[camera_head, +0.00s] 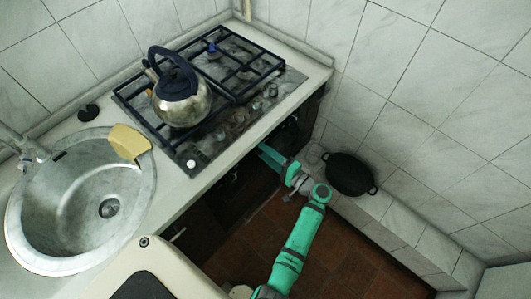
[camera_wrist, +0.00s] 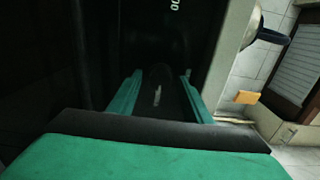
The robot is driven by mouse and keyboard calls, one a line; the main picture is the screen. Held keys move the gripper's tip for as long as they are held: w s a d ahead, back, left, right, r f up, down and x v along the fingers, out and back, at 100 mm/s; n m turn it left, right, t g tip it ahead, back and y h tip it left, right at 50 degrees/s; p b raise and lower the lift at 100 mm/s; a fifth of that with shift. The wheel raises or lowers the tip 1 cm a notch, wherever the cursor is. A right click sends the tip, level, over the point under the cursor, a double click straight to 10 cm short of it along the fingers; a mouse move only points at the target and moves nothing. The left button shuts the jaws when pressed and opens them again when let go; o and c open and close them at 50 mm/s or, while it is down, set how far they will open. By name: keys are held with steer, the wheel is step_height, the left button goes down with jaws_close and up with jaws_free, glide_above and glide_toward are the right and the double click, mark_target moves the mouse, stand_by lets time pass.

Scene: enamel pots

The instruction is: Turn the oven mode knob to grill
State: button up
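The oven's dark front (camera_head: 232,187) is below the counter in the head view, under the hob. My green gripper (camera_head: 268,158) is up against this front near its right end. In the wrist view, the two green fingers of my gripper (camera_wrist: 161,78) stand apart. A dark rounded knob with a pale mark (camera_wrist: 157,95) shows between them. It looks like an oven knob, but I cannot tell which one or read its setting. I see no firm contact between the fingers and the knob. The knob is hidden in the head view.
A gas hob (camera_head: 220,85) carries a steel kettle (camera_head: 182,103). A round sink (camera_head: 75,205) with a yellow sponge (camera_head: 128,142) is to the left. A black pot (camera_head: 349,174) stands on the tiled ledge right of my arm. White digits (camera_wrist: 175,5) show on the oven panel.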

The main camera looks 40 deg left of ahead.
steer(key=shift+d, duration=0.1)
steer(key=d, duration=1)
steer(key=shift+s+d, duration=0.3)
steer(key=shift+s, duration=0.15)
steer(key=shift+f, duration=0.1)
